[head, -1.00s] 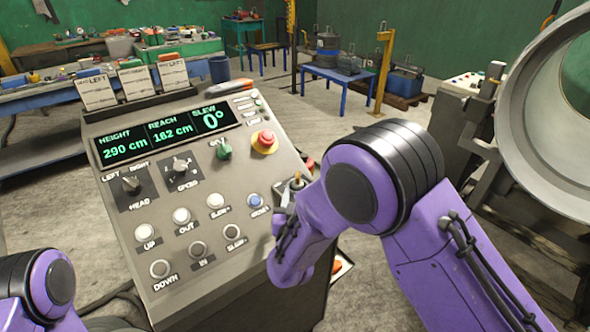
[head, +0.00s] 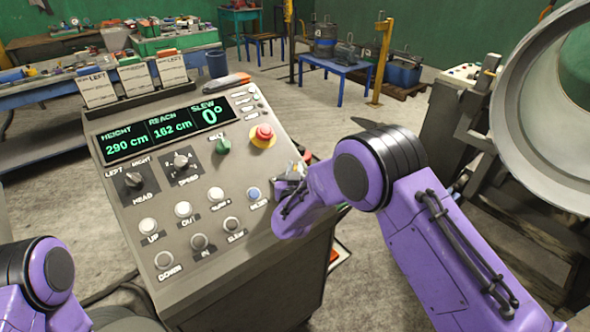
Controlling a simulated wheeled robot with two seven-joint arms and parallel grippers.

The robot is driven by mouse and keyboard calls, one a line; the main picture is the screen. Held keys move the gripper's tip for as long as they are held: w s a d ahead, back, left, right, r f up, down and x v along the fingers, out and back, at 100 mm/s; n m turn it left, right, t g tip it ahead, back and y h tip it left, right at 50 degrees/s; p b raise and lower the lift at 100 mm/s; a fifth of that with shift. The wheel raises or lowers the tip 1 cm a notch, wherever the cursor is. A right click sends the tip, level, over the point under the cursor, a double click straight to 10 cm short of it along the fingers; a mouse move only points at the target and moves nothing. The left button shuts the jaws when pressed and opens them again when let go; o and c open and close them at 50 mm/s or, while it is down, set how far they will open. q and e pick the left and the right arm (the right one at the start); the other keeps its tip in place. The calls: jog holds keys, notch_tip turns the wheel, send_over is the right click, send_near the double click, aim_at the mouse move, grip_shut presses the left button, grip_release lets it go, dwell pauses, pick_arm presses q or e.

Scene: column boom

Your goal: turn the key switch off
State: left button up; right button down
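The grey control console (head: 190,262) stands in front of me with its display (head: 168,133) lit green: height 290 cm, reach 162 cm, slew 0°. My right gripper (head: 292,171) is at the console's right edge, below the red stop button (head: 263,135) and beside the blue button (head: 254,194). It is small and partly hidden by my wrist, so I cannot tell its opening or whether it touches anything. I cannot make out a key switch clearly; it may be hidden behind the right gripper. A green knob (head: 222,147) sits left of the stop button. My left gripper is out of view.
Two black selector knobs (head: 134,180) and several white and grey push buttons (head: 183,209) cover the panel. A large metal ring (head: 510,110) stands at the right.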

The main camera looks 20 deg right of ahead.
jog(key=shift+f+n+y, duration=0.1)
jog(key=shift+n+y, duration=0.2)
jog(key=shift+y, duration=0.2)
jog(key=n+t+y+b, duration=0.1)
jog(key=n+y+b, duration=0.1)
jog(key=y, duration=0.2)
jog(key=shift+d+f+n, duration=0.1)
jog(key=shift+n, duration=0.3)
jog(key=n+y+b, duration=0.2)
jog(key=y, duration=0.1)
jog(key=n+g+y+b, duration=0.1)
jog(key=n+y+b, duration=0.1)
jog(key=y, duration=0.2)
jog(key=shift+n, duration=0.3)
jog(key=n+g+y+b, duration=0.2)
jog(key=n+y, duration=0.1)
jog(key=y, duration=0.1)
jog(key=n+g+y+b, duration=0.2)
jog(key=g+y, duration=0.1)
jog(key=shift+n+y, duration=0.4)
jog(key=shift+n+g+y+b, duration=0.55)
jog(key=shift+n+g+y, duration=0.2)
jog(key=shift+g, duration=0.35)
jog(key=shift+n+g, duration=0.3)
jog(key=shift+n, duration=0.05)
jog(key=shift+r+y, duration=0.25)
jog(key=shift+y, duration=0.1)
jog(key=c, duration=1.2)
grip_release()
